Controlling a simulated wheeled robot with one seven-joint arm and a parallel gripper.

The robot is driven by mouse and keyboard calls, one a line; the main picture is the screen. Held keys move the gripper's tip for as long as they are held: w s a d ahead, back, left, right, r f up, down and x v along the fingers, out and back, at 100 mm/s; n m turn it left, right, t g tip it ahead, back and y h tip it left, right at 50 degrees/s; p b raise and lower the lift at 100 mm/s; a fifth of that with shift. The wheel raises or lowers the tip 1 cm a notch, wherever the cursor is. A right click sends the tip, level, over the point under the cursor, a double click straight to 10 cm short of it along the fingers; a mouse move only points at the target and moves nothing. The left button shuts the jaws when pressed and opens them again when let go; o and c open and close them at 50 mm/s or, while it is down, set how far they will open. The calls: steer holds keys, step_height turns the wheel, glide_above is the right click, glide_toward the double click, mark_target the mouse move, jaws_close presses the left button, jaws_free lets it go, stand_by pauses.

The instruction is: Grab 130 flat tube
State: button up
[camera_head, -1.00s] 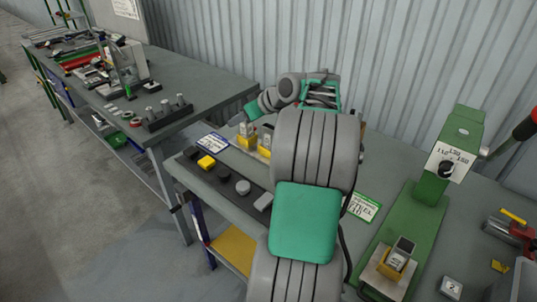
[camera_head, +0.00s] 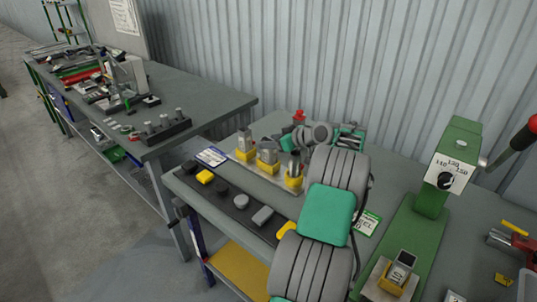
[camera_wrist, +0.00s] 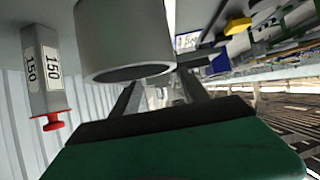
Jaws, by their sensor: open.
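Several grey upright pieces stand in yellow holders on the near table, at the left (camera_head: 243,143), middle (camera_head: 266,153) and right (camera_head: 293,168) of a row. Their labels are too small to read, so I cannot tell which is the 130 flat tube. My gripper (camera_wrist: 162,90) is open, with no piece visible between its fingers. In the head view its fingertips are not clear behind the row. In the wrist view a large grey round tube end (camera_wrist: 125,45) is close above the fingers. A grey piece marked 150 (camera_wrist: 45,75) with a red knob is at the left.
A dark strip with grey pieces and a yellow block (camera_head: 205,176) lies along the table's front edge. A green press (camera_head: 440,195) with a dial stands at the right, a grey piece in a yellow holder (camera_head: 402,262) on its base. A corrugated wall (camera_head: 330,60) is behind.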

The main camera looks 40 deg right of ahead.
jaws_close()
stand_by(0.4)
stand_by(0.9)
